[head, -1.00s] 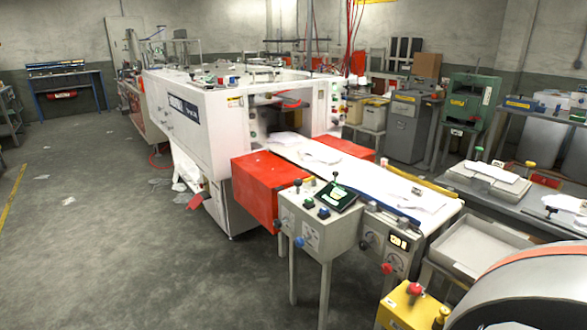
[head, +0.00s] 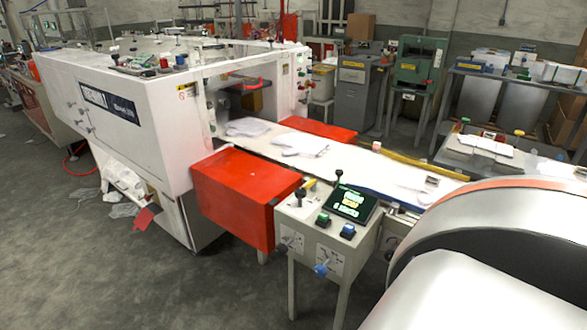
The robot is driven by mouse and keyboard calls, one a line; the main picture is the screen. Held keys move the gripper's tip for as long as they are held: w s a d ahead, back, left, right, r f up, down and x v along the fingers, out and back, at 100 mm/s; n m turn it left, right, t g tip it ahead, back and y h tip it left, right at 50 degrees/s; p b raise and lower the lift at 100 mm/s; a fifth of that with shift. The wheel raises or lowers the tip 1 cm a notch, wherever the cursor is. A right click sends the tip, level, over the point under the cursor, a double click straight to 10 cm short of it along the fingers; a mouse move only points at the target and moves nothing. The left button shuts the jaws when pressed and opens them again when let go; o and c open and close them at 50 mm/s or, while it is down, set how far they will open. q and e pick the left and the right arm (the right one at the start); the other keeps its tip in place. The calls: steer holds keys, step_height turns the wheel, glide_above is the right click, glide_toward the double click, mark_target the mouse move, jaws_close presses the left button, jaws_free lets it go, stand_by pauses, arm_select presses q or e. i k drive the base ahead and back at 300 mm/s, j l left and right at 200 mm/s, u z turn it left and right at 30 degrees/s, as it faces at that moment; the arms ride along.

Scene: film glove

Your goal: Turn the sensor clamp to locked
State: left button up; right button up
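I cannot tell for sure which part is the sensor clamp. A grey control stand (head: 330,240) stands at the near end of the white machine (head: 130,110). On it are a lit screen (head: 350,202), a black-knobbed lever (head: 300,196), a second black-knobbed lever (head: 338,174), a green button (head: 322,219) and a blue button (head: 347,230). A blue knob (head: 320,270) is on its front face. Neither of my grippers is in view; part of my own arm fills the lower right.
A red box-shaped guard (head: 235,195) juts out left of the control stand. White film pieces (head: 300,145) lie on the conveyor. A yellow rail (head: 420,165) runs along its far side. A bench with trays (head: 480,155) stands at the right. The floor (head: 50,240) at lower left is mostly clear.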

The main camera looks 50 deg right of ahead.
mark_target(312, 185)
steer(key=i+l+u, duration=0.1)
steer(key=i, duration=0.5)
steer(key=i+l+u, duration=0.1)
steer(key=i, duration=0.5)
steer(key=u, duration=7.95)
